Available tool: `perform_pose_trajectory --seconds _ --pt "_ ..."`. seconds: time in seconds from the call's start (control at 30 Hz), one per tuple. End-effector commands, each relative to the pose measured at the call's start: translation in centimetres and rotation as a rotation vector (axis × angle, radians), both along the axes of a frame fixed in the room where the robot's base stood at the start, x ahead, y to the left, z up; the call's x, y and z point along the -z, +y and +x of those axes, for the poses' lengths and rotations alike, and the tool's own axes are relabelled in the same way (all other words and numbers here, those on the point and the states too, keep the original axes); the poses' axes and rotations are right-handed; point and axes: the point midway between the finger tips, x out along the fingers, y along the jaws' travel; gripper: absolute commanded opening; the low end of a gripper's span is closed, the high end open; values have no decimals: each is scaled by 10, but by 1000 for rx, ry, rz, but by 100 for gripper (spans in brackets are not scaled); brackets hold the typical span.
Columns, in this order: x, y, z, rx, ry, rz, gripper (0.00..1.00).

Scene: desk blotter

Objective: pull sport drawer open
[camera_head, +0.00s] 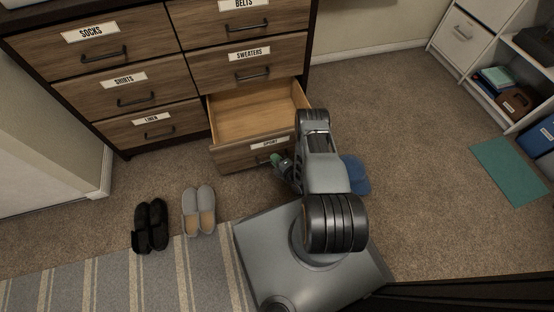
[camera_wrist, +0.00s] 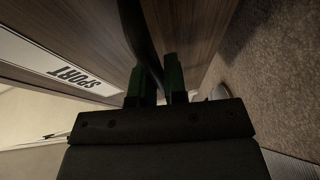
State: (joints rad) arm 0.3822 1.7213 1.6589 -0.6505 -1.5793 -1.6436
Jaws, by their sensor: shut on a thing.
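The sport drawer (camera_head: 236,158) is the lowest drawer of the right column of a wooden dresser. It stands pulled out, and its bare wooden inside (camera_head: 252,110) shows empty where visible. Its white SPORT label is on the front, and it also shows large in the wrist view (camera_wrist: 50,62). My gripper (camera_head: 279,160) is at the drawer front, just under the label. In the wrist view its green fingers (camera_wrist: 159,82) are shut on the dark handle (camera_wrist: 140,38). My arm hides the drawer's right front corner.
Closed drawers labelled SOCKS (camera_head: 90,48), SHIRTS (camera_head: 124,87), LINEN (camera_head: 150,127) and SWEATERS (camera_head: 248,66) surround it. Black shoes (camera_head: 150,226) and grey slippers (camera_head: 199,210) lie on the floor at left. A teal mat (camera_head: 512,170) lies by the white shelf at right. Carpet between is mostly clear.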

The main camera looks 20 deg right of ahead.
Motion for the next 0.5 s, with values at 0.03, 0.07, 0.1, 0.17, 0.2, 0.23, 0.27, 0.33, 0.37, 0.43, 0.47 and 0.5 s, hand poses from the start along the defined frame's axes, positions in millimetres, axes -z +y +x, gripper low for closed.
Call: perform_pose_trajectory --seconds 0.03,0.07,0.1,0.17,0.2,0.23,0.27,0.33,0.37,0.43,0.47,0.5 --pt "0 6 -2 -22 2 5 0" --pt "0 6 -2 -21 2 6 0" --pt "0 6 -2 -20 3 5 0" --pt "0 5 -2 -19 3 5 0" --pt "0 5 -3 -18 3 6 0" --pt "0 5 -3 -17 3 6 0" --pt "1 5 -3 -17 3 6 0" --pt "1 4 -3 -16 4 5 0" --pt "1 4 -3 -16 5 6 0" --pt "1 3 -3 -14 5 6 18" --pt "1 2 -3 -12 4 5 21" --pt "1 1 -3 -9 4 5 25"
